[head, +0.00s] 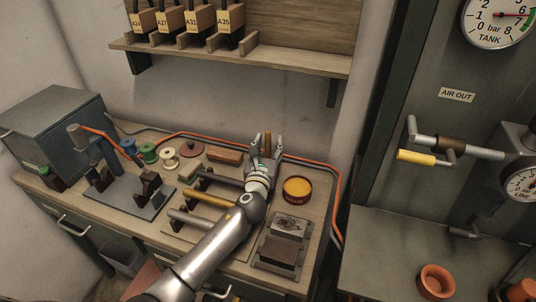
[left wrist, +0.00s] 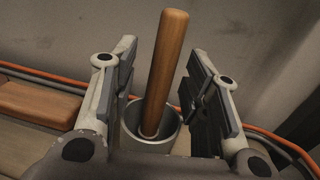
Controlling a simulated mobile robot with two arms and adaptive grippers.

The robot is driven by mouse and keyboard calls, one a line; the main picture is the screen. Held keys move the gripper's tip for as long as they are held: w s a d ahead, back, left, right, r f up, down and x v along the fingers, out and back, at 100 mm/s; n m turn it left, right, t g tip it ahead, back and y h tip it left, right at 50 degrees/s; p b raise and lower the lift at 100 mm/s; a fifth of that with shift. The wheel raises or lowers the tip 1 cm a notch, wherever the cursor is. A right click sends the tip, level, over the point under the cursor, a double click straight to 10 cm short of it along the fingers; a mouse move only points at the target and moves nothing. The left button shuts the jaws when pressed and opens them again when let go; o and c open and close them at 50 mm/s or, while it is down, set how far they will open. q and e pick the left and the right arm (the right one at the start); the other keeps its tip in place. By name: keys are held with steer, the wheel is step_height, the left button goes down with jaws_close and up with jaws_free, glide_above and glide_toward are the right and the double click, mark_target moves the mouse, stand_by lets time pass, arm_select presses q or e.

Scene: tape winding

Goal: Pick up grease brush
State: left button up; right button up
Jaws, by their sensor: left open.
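The grease brush (left wrist: 168,65) shows as a wooden handle standing up, slightly tilted, out of a grey metal cup (left wrist: 170,137) in the left wrist view. In the head view the brush handle (head: 267,142) stands at the back of the workbench. Its bristles are hidden in the cup. My left gripper (head: 266,140) is open, with one finger on each side of the handle. In the left wrist view gaps show between the handle and both fingers (left wrist: 163,85). My right gripper is not in view.
An orange hose (head: 325,170) runs along the back of the bench (head: 150,214). A yellow tin (head: 297,189) stands right of my gripper. Spools, a wooden block (head: 225,156) and a tool rack lie to the left. A shelf (head: 235,54) hangs above.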

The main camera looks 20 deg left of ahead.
mark_target(268, 131)
arm_select(q)
steer(key=shift+c, duration=0.2)
jaws_close()
step_height(268, 131, up, 10)
steer(key=p, duration=0.2)
steer(key=shift+p, duration=0.35)
